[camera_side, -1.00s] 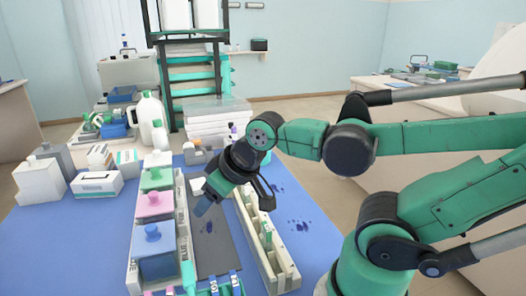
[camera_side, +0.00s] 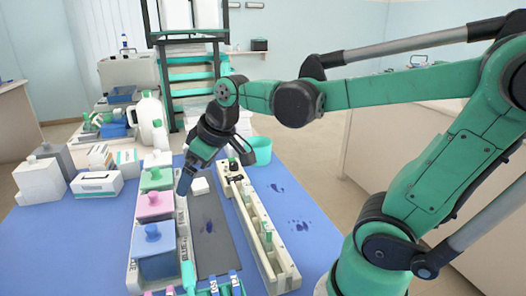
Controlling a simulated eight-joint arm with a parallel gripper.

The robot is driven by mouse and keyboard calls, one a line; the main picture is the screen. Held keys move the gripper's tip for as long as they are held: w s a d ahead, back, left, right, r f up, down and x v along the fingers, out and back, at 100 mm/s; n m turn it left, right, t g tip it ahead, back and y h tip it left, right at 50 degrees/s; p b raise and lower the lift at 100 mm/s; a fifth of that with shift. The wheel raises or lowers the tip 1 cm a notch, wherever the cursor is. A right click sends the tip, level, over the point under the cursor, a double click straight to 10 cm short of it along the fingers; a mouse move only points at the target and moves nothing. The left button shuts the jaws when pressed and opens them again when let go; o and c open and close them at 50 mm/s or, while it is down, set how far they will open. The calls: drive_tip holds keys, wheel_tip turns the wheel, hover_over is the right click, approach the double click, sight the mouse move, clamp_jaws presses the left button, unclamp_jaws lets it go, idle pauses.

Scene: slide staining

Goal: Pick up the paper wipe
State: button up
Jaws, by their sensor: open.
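A small white folded pad, which looks like the paper wipe (camera_side: 200,187), lies at the far end of the dark grey mat (camera_side: 212,245). My gripper (camera_side: 184,184) is open and points down and to the left. Its fingertips appear just left of the white pad in the picture, above the far end of the row of staining jars. The gap between the fingertips and the pad is hard to judge from this view. Nothing shows between the fingers.
Left of the mat stand staining jars with green (camera_side: 157,179), pink (camera_side: 154,206) and blue (camera_side: 153,250) lids. A long cream rack (camera_side: 262,240) runs along its right side. A teal cup (camera_side: 262,150) stands behind. Dark stains mark the blue table on the right.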

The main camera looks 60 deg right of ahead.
drive_tip(key=w+d+n+g, duration=0.1)
drive_tip(key=w+d+n, duration=0.2)
drive_tip(key=w+d, duration=0.35)
drive_tip(key=n+g+y, duration=0.2)
drive_tip(key=n+y, duration=0.1)
drive_tip(key=n, duration=0.2)
hover_over(204, 182)
drive_tip(key=s+d, duration=0.2)
drive_tip(key=f, duration=1)
drive_tip(key=shift+w+a, duration=0.15)
drive_tip(key=shift+a, duration=0.05)
drive_tip(key=shift+d+f, duration=0.15)
drive_tip(key=shift+f, duration=0.15)
drive_tip(key=x, duration=0.5)
drive_tip(key=shift+f, duration=0.3)
drive_tip(key=c, duration=1.1)
